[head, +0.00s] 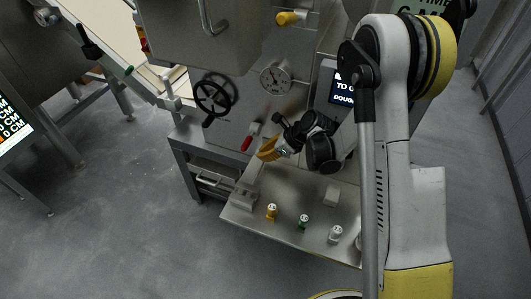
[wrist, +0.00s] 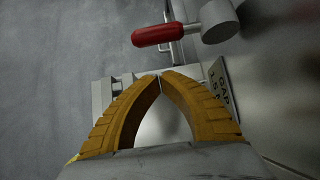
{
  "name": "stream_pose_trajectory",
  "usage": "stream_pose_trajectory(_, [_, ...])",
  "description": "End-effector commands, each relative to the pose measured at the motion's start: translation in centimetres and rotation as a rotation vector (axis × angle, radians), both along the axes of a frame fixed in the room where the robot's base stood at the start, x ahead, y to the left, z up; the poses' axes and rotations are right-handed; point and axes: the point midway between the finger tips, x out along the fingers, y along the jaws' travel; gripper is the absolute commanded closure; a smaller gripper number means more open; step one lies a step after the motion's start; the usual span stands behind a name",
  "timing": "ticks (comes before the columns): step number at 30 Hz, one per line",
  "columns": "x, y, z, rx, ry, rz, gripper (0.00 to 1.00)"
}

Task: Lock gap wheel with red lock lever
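The red lock lever (head: 246,144) sticks out of the machine's front panel, below and right of the black gap wheel (head: 213,97). In the wrist view the red lever (wrist: 153,34) lies across the top, with its grey round hub (wrist: 218,22) to its right. My gripper (head: 266,151) is beside the lever, on its right in the head view. In the wrist view my gripper's yellow fingertips (wrist: 160,77) meet or nearly meet, with nothing between them. They point toward the lever and appear apart from it. The gap wheel is outside the wrist view.
A dial gauge (head: 276,77) is on the panel right of the wheel. A steel shelf (head: 262,222) below carries a yellow piece (head: 271,212), a green piece (head: 303,222) and a white piece (head: 335,234). A gap label plate (wrist: 222,88) is right of my fingers.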

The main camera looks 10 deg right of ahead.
Motion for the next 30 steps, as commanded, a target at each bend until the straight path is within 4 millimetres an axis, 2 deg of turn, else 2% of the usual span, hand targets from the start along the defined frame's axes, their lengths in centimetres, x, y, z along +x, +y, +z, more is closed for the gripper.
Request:
stream_pose_trajectory(1, [0.4, 0.7, -1.3, 0.0, 0.0, 0.002, 1.0])
stream_pose_trajectory(8, [2.1, 3.4, -5.1, 0.0, 0.0, 0.002, 1.0])
stream_pose_trajectory(12, [2.1, 3.6, -2.5, 0.0, -0.001, 0.001, 1.0])
stream_pose_trajectory(16, [2.2, 3.9, -1.2, 0.0, 0.001, 0.001, 1.0])
stream_pose_trajectory(21, [2.2, 3.9, -0.5, 0.0, 0.0, 0.0, 1.0])
stream_pose_trajectory(30, [2.3, 3.9, -0.5, 0.0, 0.001, 0.001, 1.0])
